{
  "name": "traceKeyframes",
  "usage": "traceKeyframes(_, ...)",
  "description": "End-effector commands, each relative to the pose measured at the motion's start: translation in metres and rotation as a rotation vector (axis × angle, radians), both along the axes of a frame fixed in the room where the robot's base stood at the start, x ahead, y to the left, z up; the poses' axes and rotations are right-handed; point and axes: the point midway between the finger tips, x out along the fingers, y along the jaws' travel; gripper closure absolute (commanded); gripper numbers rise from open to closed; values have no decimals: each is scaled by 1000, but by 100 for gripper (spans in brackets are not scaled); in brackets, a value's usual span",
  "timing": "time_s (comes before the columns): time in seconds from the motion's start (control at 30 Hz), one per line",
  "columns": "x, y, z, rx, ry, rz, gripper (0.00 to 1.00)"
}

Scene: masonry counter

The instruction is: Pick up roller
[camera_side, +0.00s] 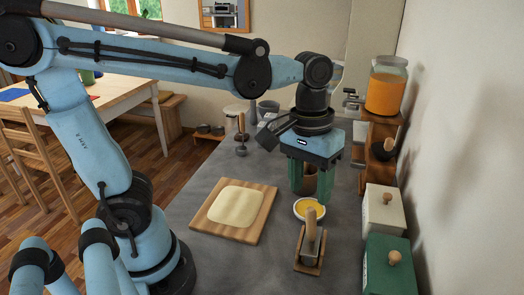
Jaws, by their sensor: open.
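What looks like the roller (311,240) stands near the front of the grey counter, with a rounded wooden handle pointing up and a greyish body in a wooden holder (309,268). My gripper (312,193) has green fingers pointing down and spread apart. It is open and appears empty, above and behind the roller in the picture. A brown cup-like thing (310,181) shows between the fingers, partly hidden; I cannot tell its distance from them. A small white dish (297,212) with yellow contents sits just behind the roller's handle.
A wooden board (247,234) with flat dough (236,206) lies left of the roller. A tool with a wooden handle (241,123) stands farther back. Along the right wall are a white box (383,213), a green box (390,276) and an orange-filled jar (386,92). Bare counter surrounds the board.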

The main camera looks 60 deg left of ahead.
Motion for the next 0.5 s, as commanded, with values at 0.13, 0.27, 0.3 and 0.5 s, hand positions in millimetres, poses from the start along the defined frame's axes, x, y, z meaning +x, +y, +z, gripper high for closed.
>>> traceKeyframes(0.13,1,-2,-21,0,-1,-1,47)
traceKeyframes(0.27,2,-3,-35,1,-2,-1,47)
traceKeyframes(0.3,2,-4,-38,1,-2,-1,47)
traceKeyframes(0.5,2,-4,-46,0,-2,-1,47)
